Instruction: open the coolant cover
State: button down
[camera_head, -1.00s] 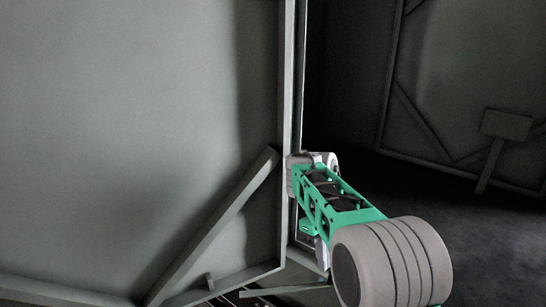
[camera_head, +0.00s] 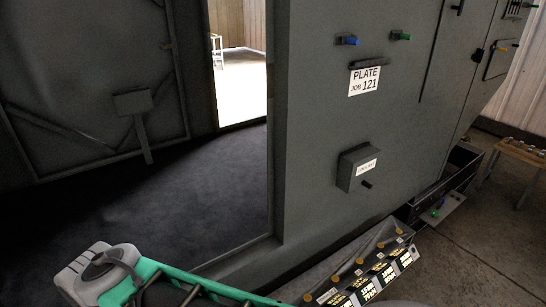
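A small grey box-like cover (camera_head: 354,167) stands out from the grey enclosure wall, right of the middle of the head view. It bears a white label (camera_head: 366,167) whose small print seems to read "coolant". A short dark knob (camera_head: 366,184) sticks out at its lower front. The cover looks shut against the wall. My gripper's fingers do not show.
A dark open bin (camera_head: 460,165) and a bench (camera_head: 522,152) stand right. Left is a wide opening.

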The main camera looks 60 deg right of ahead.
aim_at(357, 166)
jog(key=z, duration=3.75)
jog(key=i, duration=0.6)
jog(key=u, duration=2.1)
